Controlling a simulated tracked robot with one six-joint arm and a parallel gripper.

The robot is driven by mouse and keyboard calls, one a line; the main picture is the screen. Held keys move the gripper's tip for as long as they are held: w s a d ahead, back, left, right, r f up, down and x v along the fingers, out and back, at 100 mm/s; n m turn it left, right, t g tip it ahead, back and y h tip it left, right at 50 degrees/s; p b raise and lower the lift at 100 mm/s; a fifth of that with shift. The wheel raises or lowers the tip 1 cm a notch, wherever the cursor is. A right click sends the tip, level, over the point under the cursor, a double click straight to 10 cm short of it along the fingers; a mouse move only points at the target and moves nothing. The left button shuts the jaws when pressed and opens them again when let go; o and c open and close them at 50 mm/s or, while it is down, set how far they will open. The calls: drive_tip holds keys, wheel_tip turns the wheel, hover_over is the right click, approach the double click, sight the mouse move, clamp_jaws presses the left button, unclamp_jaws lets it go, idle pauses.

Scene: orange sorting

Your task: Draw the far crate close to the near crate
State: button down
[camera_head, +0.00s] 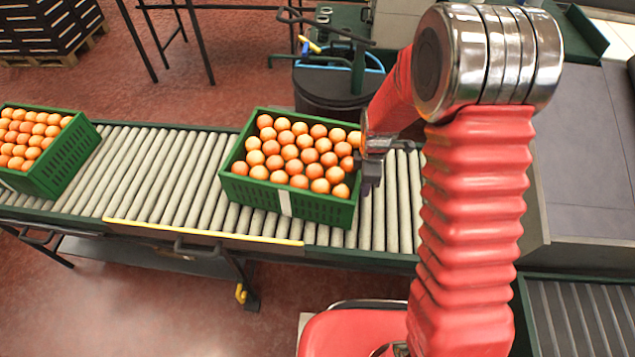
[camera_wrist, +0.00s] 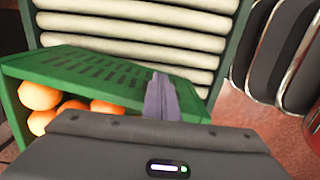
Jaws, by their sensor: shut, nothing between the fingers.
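The near crate (camera_head: 240,190) is green, full of oranges and stands on the roller conveyor, slightly turned, with a white label on its front wall. The far crate (camera_head: 62,160) is also green and full of oranges, at the left edge of the head view and partly cut off. A wide stretch of bare rollers lies between them. My gripper (camera_head: 371,178) is shut and empty at the right end of the near crate. In the wrist view, my gripper's fingertips (camera_wrist: 161,95) are in front of that crate's slotted green wall (camera_wrist: 95,72); I cannot tell if they touch.
The roller conveyor (camera_head: 160,175) runs left to right, with a yellow strip (camera_head: 200,232) on its front edge. A dark bin (camera_head: 335,85) stands behind it. A grey surface (camera_head: 585,150) is at the right. Stacked black crates (camera_head: 45,25) stand at the back left.

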drive_tip(key=shift+w+a, duration=0.2)
drive_tip(key=shift+a, duration=3.3)
drive_tip(key=shift+w+a, duration=0.2)
drive_tip(key=shift+a, duration=3.3)
drive_tip(key=shift+d, duration=0.1)
drive_tip(key=shift+d, duration=1.2)
drive_tip(key=shift+r, duration=0.1)
wheel_tip(320, 180, up, 12)
hover_over(325, 181)
drive_tip(key=shift+d, duration=0.1)
